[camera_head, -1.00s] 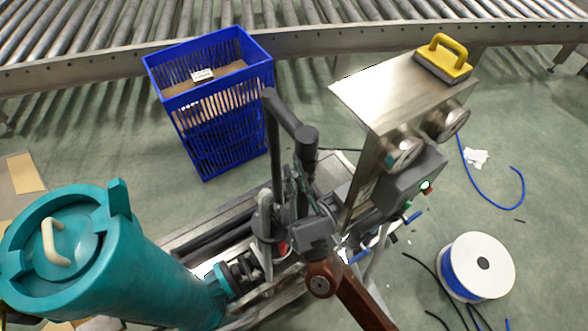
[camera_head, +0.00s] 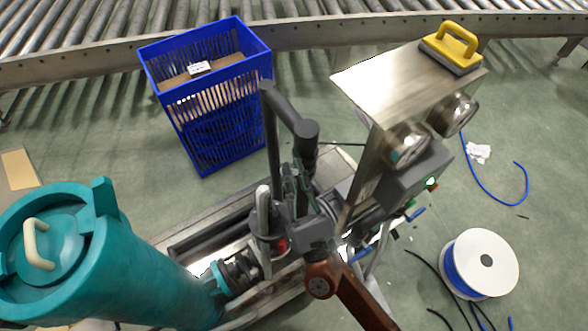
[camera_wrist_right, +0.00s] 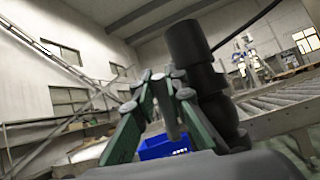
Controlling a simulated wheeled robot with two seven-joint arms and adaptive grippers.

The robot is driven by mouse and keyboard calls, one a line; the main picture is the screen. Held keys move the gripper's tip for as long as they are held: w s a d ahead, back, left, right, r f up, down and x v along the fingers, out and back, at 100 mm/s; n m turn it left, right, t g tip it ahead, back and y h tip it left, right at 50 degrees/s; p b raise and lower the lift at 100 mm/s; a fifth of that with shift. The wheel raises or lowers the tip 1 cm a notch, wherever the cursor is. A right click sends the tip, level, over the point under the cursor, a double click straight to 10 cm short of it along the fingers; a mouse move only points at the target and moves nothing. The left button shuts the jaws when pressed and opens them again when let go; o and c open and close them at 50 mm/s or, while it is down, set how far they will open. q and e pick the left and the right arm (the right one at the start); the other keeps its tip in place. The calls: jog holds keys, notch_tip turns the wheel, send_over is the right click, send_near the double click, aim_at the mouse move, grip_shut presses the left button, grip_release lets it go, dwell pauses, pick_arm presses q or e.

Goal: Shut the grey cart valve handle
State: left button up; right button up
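The cart (camera_head: 190,236) carries a teal cylinder, a pump and a steel cabinet. An upright light grey lever (camera_head: 263,222) on it looks like the valve handle; its lower part is crowded by fittings. My right gripper (camera_head: 298,172), with dark green fingers, is just right of this lever, beside the black cart handle (camera_head: 291,116). I cannot tell if it touches either. In the right wrist view, its fingertips (camera_wrist_right: 167,82) lean towards each other with a narrow grey strip between them, and a dark post (camera_wrist_right: 190,55) stands close to the right. My left gripper is not in view.
The teal cylinder (camera_head: 130,265) fills the lower left. The steel cabinet (camera_head: 395,85) with gauges and a yellow-handled block (camera_head: 452,48) stands close right of the gripper. A blue crate (camera_head: 215,120) is behind, before the roller conveyor (camera_head: 330,35). A cable spool (camera_head: 485,262) lies right.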

jog(key=shift+o, duration=0.7)
jog(key=v, duration=1.2)
jog(key=shift+c, duration=0.5)
